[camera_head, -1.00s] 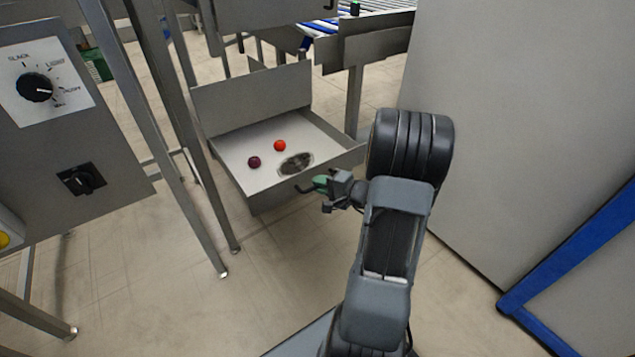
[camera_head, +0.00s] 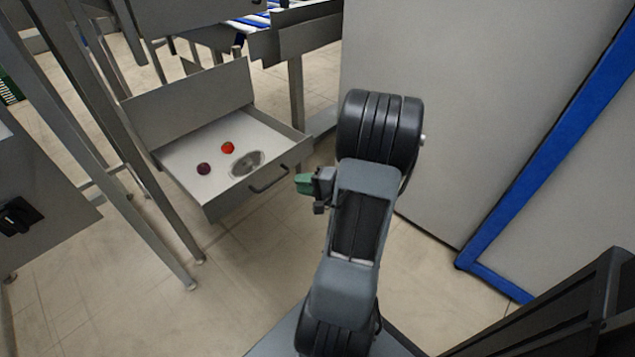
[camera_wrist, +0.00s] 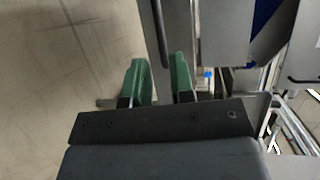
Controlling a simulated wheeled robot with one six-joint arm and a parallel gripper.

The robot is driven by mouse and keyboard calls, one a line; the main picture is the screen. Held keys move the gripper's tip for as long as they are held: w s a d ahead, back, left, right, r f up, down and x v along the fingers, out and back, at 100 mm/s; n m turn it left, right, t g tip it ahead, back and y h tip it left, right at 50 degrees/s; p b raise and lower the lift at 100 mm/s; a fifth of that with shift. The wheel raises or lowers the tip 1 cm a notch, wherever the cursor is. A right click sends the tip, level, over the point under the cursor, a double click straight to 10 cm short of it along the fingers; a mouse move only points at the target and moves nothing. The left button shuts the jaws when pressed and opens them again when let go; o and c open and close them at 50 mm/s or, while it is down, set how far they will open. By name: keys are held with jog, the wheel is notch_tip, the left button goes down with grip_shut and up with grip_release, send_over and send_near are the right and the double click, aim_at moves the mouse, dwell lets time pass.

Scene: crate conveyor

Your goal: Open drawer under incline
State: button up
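The grey drawer (camera_head: 210,205) under the incline stands open, pulled out towards me. Its dark bar handle (camera_head: 268,180) is on the front panel. My gripper (camera_head: 302,183) is just right of the handle, apart from it. In the wrist view, the two green fingers of my gripper (camera_wrist: 158,62) are spread with nothing clamped between them. The handle (camera_wrist: 159,25) shows there as a dark bar ahead, its end in line with the gap. Inside the drawer are a red round object (camera_head: 227,147), a dark purple one (camera_head: 203,168) and a shiny round metal piece (camera_head: 247,164).
Metal legs (camera_head: 150,205) stand left of the drawer, with a control panel (camera_head: 40,200) farther left. A large grey panel (camera_head: 420,70) with a blue frame (camera_head: 540,180) is close on the right. The floor (camera_head: 235,270) before the drawer is clear.

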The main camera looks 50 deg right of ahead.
jog(key=shift+p+v, duration=0.3)
jog(key=shift+v, duration=2)
jog(key=a+r+n+g+y+p, duration=0.1)
jog(key=a+r+n+g+p, duration=0.95)
jog(key=a+r+p, duration=0.85)
jog(key=s+a+r+n+h+p, duration=0.1)
jog(key=a+r+n+h+p, duration=0.1)
jog(key=r+p, duration=0.3)
jog(key=s+a+r+n+h+p, duration=0.1)
jog(key=r+h+p, duration=0.4)
jog(key=r, duration=0.9)
jog(key=shift+a+n+h+p, duration=0.3)
jog(key=shift+a+n, duration=0.05)
jog(key=shift+a, duration=0.55)
